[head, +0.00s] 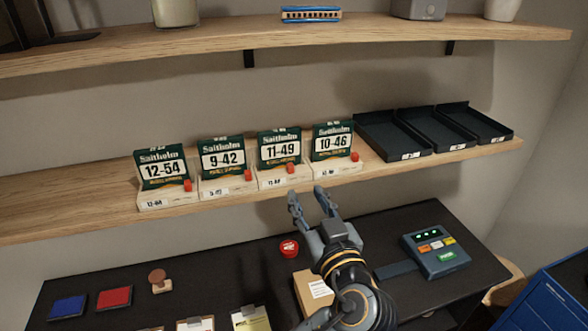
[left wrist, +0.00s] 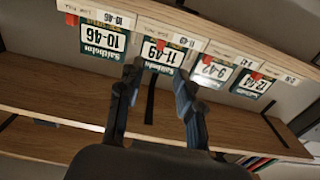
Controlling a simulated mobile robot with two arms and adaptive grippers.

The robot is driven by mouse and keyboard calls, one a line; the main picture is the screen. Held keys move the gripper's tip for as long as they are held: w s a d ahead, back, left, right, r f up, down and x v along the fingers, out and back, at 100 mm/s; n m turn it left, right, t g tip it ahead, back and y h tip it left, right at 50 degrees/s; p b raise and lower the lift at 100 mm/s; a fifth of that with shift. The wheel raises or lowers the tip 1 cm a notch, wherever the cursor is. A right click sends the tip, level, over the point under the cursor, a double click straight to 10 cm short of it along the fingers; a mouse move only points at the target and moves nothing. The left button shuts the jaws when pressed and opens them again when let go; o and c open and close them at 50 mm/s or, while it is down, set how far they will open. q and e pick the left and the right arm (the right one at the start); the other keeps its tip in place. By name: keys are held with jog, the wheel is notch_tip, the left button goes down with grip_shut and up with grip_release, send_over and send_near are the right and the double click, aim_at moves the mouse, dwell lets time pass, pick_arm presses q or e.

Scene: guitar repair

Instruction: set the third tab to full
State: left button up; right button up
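Several green Saitholm cards stand in pale wooden holders on the lower shelf, each with a red tab. From the left they read 12-54, 9-42, 11-49 and 10-46. The third holder (head: 285,178) carries the 11-49 card (head: 279,146); its red tab (head: 291,168) sits a little farther from the holder's right end than the other tabs do. My left gripper (head: 308,196) is open and empty, just in front of and below the shelf edge, near the third and fourth holders. In the left wrist view the 11-49 card (left wrist: 163,53) shows upside down between the fingers. My right gripper is not in view.
Black trays (head: 392,134) stand right of the holders. The upper shelf (head: 200,62) hangs above. The dark desk below holds a red round item (head: 289,248), a cardboard box (head: 312,292), a keypad device (head: 436,255) and ink pads (head: 114,297). The shelf's left end is clear.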

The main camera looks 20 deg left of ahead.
aim_at(292, 169)
pick_arm(q)
jog(key=p+x, duration=0.1)
jog(key=x, duration=0.8)
jog(key=shift+w+a, duration=0.1)
jog(key=shift+a, duration=0.05)
grip_shut()
jog(key=shift+f, duration=0.1)
